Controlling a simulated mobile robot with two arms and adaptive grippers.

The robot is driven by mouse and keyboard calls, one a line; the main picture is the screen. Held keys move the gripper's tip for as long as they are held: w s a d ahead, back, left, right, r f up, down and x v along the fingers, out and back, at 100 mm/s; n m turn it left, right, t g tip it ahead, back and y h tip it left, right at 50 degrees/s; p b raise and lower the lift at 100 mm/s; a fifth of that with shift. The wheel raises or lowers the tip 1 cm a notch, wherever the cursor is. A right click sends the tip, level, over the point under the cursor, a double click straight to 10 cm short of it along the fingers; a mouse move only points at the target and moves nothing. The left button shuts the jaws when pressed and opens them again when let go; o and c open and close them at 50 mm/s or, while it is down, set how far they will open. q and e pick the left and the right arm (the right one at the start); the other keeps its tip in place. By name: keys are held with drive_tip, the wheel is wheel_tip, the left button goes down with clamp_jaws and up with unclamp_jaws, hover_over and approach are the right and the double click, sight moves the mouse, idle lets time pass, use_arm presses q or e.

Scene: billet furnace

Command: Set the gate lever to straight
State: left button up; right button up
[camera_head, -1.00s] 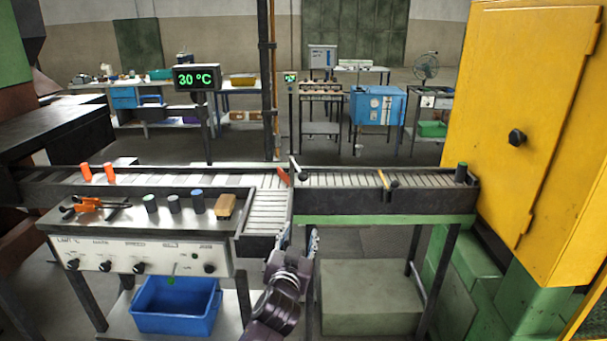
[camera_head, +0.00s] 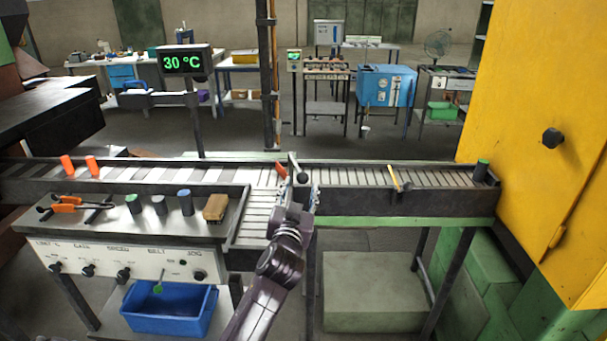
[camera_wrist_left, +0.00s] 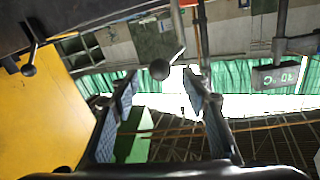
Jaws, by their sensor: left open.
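The gate lever (camera_head: 301,174) is a short lever with a black ball knob at the junction of the conveyor sections. An orange-red gate piece (camera_head: 281,170) shows just left of it. My left gripper (camera_head: 300,196) is open just in front of and below the knob. In the left wrist view the knob (camera_wrist_left: 160,69) hangs on a thin rod and appears between the open fingers (camera_wrist_left: 160,90), with no clear contact. The lever's base is partly hidden in the head view. My right gripper is not in view.
A lever with a yellow arm (camera_head: 395,180) and a dark cylinder (camera_head: 481,171) are on the right conveyor. A control table (camera_head: 130,235) with several cylinders, a tan block and orange-handled tongs stands at left. A yellow cabinet (camera_head: 540,90) stands at right.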

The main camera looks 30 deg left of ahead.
sight(302, 181)
use_arm(q)
drive_tip(key=shift+w+a+r+p, duration=0.15)
drive_tip(key=shift+w+a, duration=0.1)
drive_tip(key=shift+w, duration=0.25)
drive_tip(key=shift+w+a+r+p, duration=0.15)
drive_tip(key=shift+w+a, duration=0.05)
drive_tip(key=shift+w, duration=0.3)
drive_tip(key=shift+f+x, duration=0.25)
drive_tip(key=shift+x, duration=1)
drive_tip(key=shift+w+a+f, duration=0.1)
drive_tip(key=shift+w+a, duration=0.05)
drive_tip(key=shift+w, duration=0.1)
drive_tip(key=shift+w+a+p, duration=0.1)
drive_tip(key=shift+w+p, duration=0.05)
drive_tip(key=shift+p, duration=0.15)
drive_tip(key=shift+c, duration=0.6)
drive_tip(key=c, duration=1)
clamp_jaws()
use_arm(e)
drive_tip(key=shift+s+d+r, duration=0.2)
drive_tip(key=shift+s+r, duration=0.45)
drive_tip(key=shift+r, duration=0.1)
